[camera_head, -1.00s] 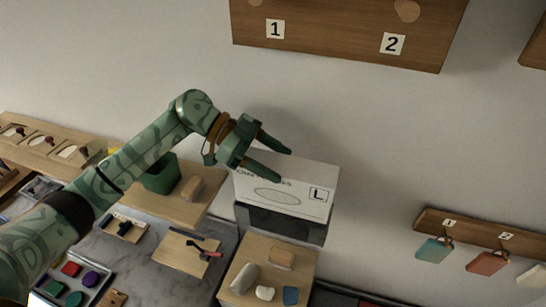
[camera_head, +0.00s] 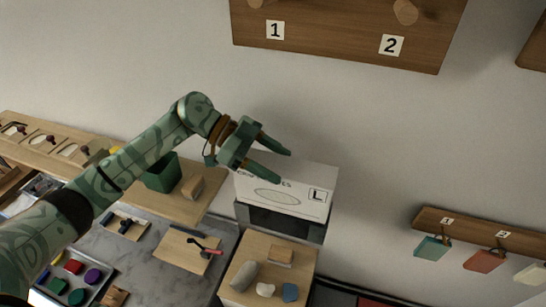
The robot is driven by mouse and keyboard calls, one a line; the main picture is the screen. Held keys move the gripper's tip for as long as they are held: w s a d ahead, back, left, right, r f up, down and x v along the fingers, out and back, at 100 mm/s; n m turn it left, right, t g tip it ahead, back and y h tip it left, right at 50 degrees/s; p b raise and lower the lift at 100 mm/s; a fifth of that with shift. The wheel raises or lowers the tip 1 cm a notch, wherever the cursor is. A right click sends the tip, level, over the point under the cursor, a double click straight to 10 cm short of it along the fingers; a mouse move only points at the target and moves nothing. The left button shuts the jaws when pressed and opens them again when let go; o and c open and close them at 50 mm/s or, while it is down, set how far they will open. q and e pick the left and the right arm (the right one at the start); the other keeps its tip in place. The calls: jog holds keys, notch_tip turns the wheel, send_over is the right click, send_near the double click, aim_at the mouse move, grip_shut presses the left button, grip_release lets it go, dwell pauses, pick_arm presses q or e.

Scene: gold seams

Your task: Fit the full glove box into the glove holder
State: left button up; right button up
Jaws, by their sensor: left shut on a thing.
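The glove box (camera_head: 290,201) is a white carton with an oval and a letter L on its front. It is near the middle of the view, against the wall. The dark grey glove holder (camera_head: 282,225) shows just below it; the box's lower edge is at the holder's top, and I cannot tell how deep it sits. My left gripper (camera_head: 284,166) is at the box's upper left, its two green fingers apart across the box's thickness, shut on it. The fingers hide part of the box's printing. My right gripper is not in view.
A wooden board (camera_head: 350,30) with labels 1 and 2 is above. A hook rail (camera_head: 480,232) with coloured tags is at the right. A shelf with a green container (camera_head: 162,173) is at the left. A wooden block with small items (camera_head: 266,269) stands below the holder.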

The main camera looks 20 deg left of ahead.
pick_arm(q)
jog(key=shift+f, duration=0.1)
dwell(0.6)
jog(key=shift+f, duration=0.7)
jog(key=shift+f+b, duration=0.3)
jog(key=shift+f, duration=1.15)
jog(key=shift+f+b, duration=0.4)
jog(key=shift+f, duration=1.1)
